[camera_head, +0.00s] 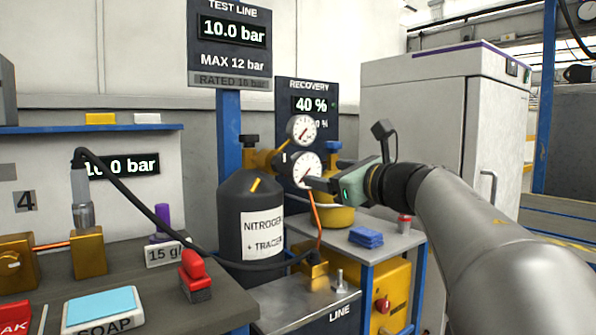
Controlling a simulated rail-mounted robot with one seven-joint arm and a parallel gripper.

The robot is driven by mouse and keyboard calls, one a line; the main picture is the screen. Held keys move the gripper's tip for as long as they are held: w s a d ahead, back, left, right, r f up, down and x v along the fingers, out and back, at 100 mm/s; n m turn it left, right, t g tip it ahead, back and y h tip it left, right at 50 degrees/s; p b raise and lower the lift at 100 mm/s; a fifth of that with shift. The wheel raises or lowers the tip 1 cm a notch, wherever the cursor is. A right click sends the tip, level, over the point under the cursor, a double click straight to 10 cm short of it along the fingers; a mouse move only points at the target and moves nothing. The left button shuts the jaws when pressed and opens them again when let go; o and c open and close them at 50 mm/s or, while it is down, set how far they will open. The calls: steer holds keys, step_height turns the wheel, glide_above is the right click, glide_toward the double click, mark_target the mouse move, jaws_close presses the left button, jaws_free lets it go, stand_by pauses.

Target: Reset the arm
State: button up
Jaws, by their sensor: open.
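My arm reaches in from the lower right. My gripper (312,184) points left, in front of the gauges on the dark cylinder marked "NITROGEN + TRACER" (235,215). Its fingers show small and dark just below the lower gauge (306,168). They hold nothing that I can see. Whether the fingers touch the gauge or valve parts behind them cannot be told from this view.
A black hose runs across to a brass fitting (315,275). A grey cabinet (425,110) stands behind.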

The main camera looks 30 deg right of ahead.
steer(key=shift+s, duration=0.45)
